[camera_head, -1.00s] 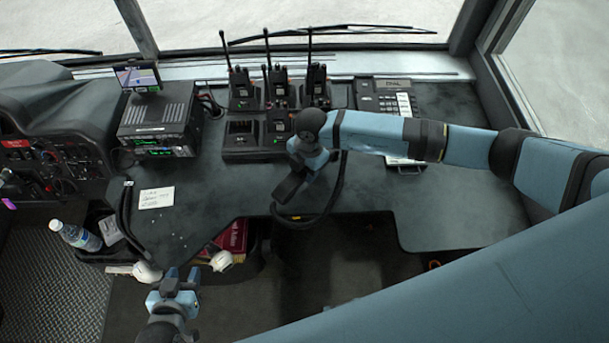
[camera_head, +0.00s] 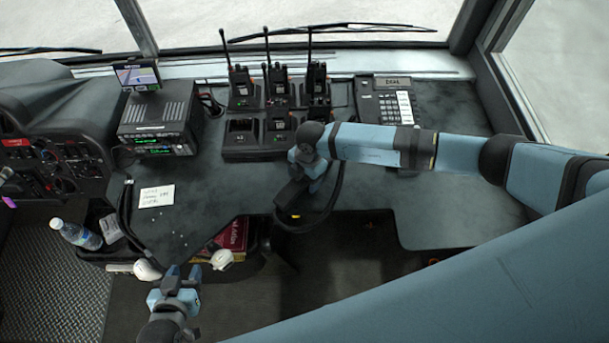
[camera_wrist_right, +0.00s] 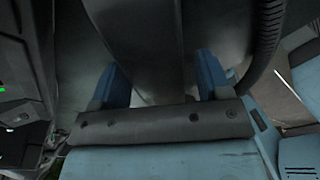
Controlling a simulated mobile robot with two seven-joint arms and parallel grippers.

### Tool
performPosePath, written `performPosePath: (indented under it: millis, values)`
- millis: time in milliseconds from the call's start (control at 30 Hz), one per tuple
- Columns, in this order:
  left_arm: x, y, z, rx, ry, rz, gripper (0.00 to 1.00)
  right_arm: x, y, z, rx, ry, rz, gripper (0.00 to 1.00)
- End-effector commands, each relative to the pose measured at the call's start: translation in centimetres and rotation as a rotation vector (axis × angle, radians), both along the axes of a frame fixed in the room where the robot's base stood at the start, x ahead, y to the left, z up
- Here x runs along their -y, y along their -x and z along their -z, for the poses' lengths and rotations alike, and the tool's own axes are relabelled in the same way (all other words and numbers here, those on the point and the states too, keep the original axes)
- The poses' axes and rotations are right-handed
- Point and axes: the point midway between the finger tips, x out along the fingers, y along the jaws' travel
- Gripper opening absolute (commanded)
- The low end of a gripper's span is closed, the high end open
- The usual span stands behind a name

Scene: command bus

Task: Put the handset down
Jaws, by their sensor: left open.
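My right gripper (camera_head: 308,175) is over the front part of the dark desk. It appears shut on a dark handset (camera_head: 292,192), which sits beneath it near the desk's front edge. In the right wrist view, the two blue fingers (camera_wrist_right: 162,85) stand on either side of the long dark handset body (camera_wrist_right: 160,45). I cannot tell whether the handset touches the desk. A black coiled cord (camera_head: 336,190) loops beside and below it, and it also shows in the right wrist view (camera_wrist_right: 262,40). My left gripper (camera_head: 183,272) is open and empty, low in front of the desk.
A desk phone base (camera_head: 392,105) is at the back right, partly behind my right arm. A radio charger rack (camera_head: 255,140) with several radios stands at the back middle. A display unit (camera_head: 155,125), a note (camera_head: 156,196) and a bottle (camera_head: 75,234) are at the left. The right desk surface is clear.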

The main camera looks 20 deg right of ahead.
Motion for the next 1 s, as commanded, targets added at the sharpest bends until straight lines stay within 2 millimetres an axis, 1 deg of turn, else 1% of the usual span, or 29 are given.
performPosePath:
  millis: [200,367,467,700,800,900,1000]
  values:
    - [0.0,0.0,-0.1,0.000,0.000,0.000,0.43,0.0,0.0,-0.1,0.000,0.000,0.000,0.70]
    - [0.0,0.0,-0.2,0.002,0.001,0.000,0.43,0.1,-0.1,-1.2,0.001,-0.001,-0.001,0.70]
    - [0.0,0.0,0.0,0.002,0.000,-0.001,0.43,0.4,-0.2,-2.8,0.002,0.000,-0.002,0.70]
    - [0.0,0.0,0.5,0.001,0.001,-0.001,0.43,1.0,-0.6,-8.0,0.002,0.001,-0.002,0.70]
    - [0.0,0.0,0.7,-0.001,0.001,-0.001,0.43,1.2,-0.7,-9.8,0.001,0.003,0.000,0.70]
    - [0.0,0.0,0.8,-0.003,0.002,0.000,0.43,1.4,-0.7,-11.1,0.000,0.002,-0.001,0.70]
    - [0.1,0.0,0.9,-0.003,0.003,0.001,0.43,1.5,-0.8,-11.9,0.000,0.002,0.000,0.70]
